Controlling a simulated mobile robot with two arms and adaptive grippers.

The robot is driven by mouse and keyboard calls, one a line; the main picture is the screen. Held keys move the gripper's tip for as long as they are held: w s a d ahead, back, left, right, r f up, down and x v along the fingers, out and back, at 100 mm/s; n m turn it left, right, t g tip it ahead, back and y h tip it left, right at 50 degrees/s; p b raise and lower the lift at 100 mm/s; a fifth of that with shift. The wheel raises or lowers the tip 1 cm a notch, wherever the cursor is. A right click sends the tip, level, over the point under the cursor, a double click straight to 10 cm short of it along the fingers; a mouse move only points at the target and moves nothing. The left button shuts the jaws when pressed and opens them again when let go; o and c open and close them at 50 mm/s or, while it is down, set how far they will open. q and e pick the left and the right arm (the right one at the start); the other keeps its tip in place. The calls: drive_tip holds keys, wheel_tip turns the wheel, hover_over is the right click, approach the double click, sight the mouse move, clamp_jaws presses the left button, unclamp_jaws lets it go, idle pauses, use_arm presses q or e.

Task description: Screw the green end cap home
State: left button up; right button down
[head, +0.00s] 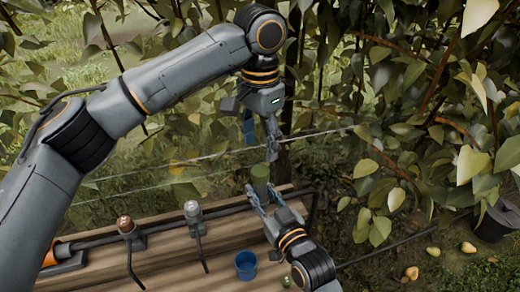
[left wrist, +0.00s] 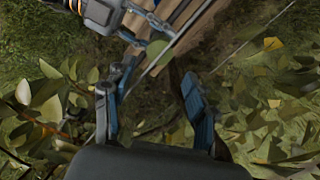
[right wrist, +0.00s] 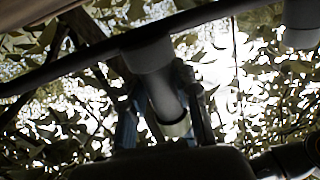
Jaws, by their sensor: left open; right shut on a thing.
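The green end cap (head: 260,173) stands upright near the right end of the dark pipe (head: 165,232) over the wooden bench. My right gripper (head: 258,196) is shut on it from the front and partly hides its lower side. In the left wrist view its round green top (left wrist: 157,48) shows beside the right gripper. In the right wrist view a shadowed cylinder (right wrist: 165,95) sits between the fingers, below the pipe. My left gripper (head: 272,140) is open and empty, pointing down just above the cap, apart from it. How far the cap is threaded cannot be seen.
A brown-capped fitting (head: 125,225) and a grey-capped fitting (head: 193,211) stand on the pipe to the left. A blue cup (head: 246,265) sits on the bench (head: 165,265). Wires and leafy branches surround the arms. Pears (head: 433,251) and a dark bucket (head: 497,219) are on the right.

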sight(260, 171)
use_arm(q)
drive_tip(key=shift+f, duration=0.1)
drive_tip(key=shift+f, duration=3.95)
clamp_jaws()
drive_tip(key=shift+o, duration=0.8)
unclamp_jaws()
drive_tip(key=shift+r, duration=0.1)
wheel_tip(260, 171, up, 12)
